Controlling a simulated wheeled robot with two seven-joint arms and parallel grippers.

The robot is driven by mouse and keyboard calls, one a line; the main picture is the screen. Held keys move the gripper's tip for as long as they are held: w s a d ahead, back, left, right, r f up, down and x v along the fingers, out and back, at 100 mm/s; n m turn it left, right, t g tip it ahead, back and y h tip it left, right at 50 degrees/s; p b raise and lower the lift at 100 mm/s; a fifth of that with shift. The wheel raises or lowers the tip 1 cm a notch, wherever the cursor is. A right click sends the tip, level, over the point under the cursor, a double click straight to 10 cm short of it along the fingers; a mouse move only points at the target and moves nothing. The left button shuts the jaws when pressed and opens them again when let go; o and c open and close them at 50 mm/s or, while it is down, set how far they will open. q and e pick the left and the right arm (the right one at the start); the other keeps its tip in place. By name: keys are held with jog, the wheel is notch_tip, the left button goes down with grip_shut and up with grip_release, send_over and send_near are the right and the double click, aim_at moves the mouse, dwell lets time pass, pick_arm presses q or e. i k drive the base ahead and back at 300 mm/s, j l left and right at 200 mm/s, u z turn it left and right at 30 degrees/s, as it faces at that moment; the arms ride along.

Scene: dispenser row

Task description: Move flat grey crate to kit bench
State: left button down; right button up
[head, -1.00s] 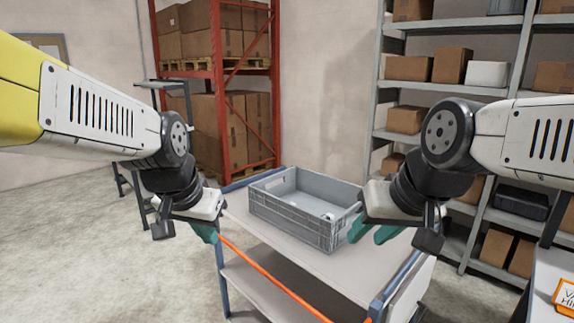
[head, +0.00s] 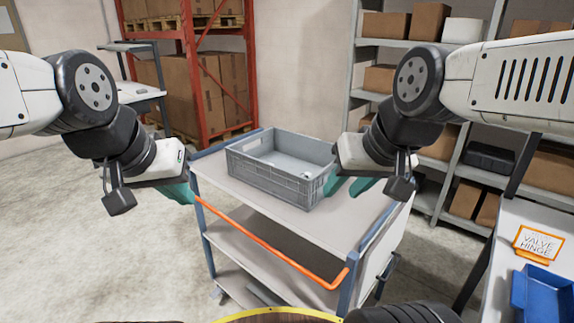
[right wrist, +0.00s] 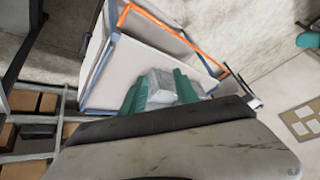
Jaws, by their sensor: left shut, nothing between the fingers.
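The flat grey crate (head: 275,178) sits upright on the top shelf of a trolley, with a small pale item (head: 305,175) inside. My right gripper (head: 349,187) is at the crate's right end, its green fingers apart. In the right wrist view, part of the crate (right wrist: 160,84) shows between the fingers of the right gripper (right wrist: 160,92); I cannot tell whether they touch it. My left gripper (head: 186,193) is shut and empty, left of the crate and apart from it, by the trolley's left edge. The bench (head: 497,262) at the right edge is probably the kit bench.
The trolley (head: 228,188) has an orange handle (head: 290,258) on its near side. A blue bin (head: 541,293) and a "VALVE HINGE" sign (head: 537,245) stand on the bench. Shelving (head: 357,95) and a red rack (head: 187,75) stand behind. Floor at left is clear.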

aim_at(292, 153)
jog(key=i+j+z, duration=0.1)
jog(key=i+j, duration=0.15)
jog(key=i+j+z, duration=0.15)
jog(key=j, duration=0.25)
jog(key=i+j+z, duration=0.1)
jog(key=i+j, duration=0.15)
jog(key=j, duration=0.1)
